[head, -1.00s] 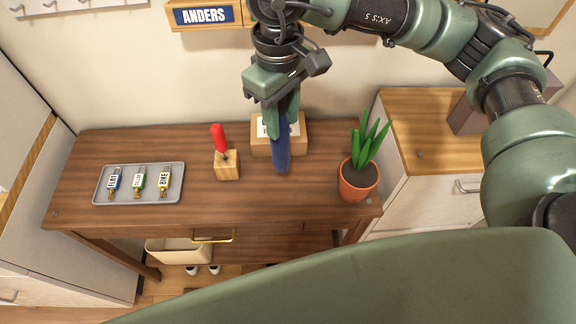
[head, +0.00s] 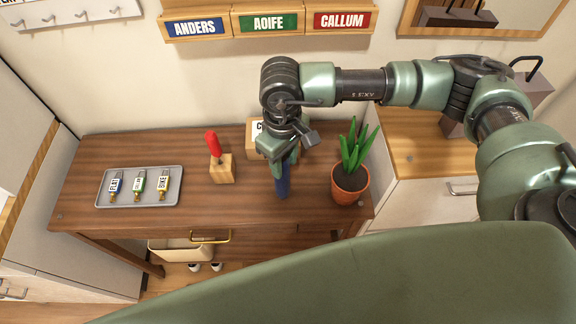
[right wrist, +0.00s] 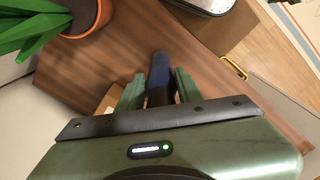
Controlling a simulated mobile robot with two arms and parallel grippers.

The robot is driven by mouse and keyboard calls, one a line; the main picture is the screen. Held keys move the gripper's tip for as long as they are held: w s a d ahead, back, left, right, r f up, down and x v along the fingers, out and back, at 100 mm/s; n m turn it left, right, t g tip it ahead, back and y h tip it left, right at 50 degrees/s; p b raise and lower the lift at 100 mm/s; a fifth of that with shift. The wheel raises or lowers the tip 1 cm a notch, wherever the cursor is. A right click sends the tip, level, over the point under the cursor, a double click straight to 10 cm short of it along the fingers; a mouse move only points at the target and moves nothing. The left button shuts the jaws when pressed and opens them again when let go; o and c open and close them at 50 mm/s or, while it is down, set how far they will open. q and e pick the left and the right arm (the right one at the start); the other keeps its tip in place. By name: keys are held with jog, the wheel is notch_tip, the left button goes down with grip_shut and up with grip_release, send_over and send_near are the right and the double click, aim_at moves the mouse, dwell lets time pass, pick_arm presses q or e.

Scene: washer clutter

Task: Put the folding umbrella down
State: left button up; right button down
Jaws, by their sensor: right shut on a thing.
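The dark blue folding umbrella (head: 282,183) is held upright in my right gripper (head: 279,160), over the right half of the wooden table (head: 130,150). In the right wrist view the umbrella (right wrist: 160,72) sits between the two green fingers of the gripper (right wrist: 159,88), which are shut on it. Its lower end is close to the tabletop; I cannot tell whether it touches. Its upper part is hidden by the gripper. My left gripper is not in view.
A potted plant (head: 350,184) stands just right of the umbrella. A cardboard box (head: 255,128) is behind, partly hidden by my arm. A wooden block with a red-handled tool (head: 222,169) stands left. A grey tray (head: 174,198) with tagged keys lies farther left. Clear wood lies between block and umbrella.

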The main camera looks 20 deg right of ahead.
jog(key=shift+a, duration=0.1)
jog(key=shift+f+b, duration=0.25)
jog(key=shift+b, duration=0.2)
jog(key=c, duration=0.9)
grip_release()
jog(key=shift+c, duration=0.2)
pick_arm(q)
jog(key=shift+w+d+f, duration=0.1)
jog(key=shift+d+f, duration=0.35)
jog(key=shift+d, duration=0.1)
pick_arm(e)
jog(key=shift+r, duration=0.2)
notch_tip(320, 180, up, 11)
jog(key=b, duration=0.3)
jog(key=shift+f, duration=0.1)
jog(key=shift+r, duration=0.55)
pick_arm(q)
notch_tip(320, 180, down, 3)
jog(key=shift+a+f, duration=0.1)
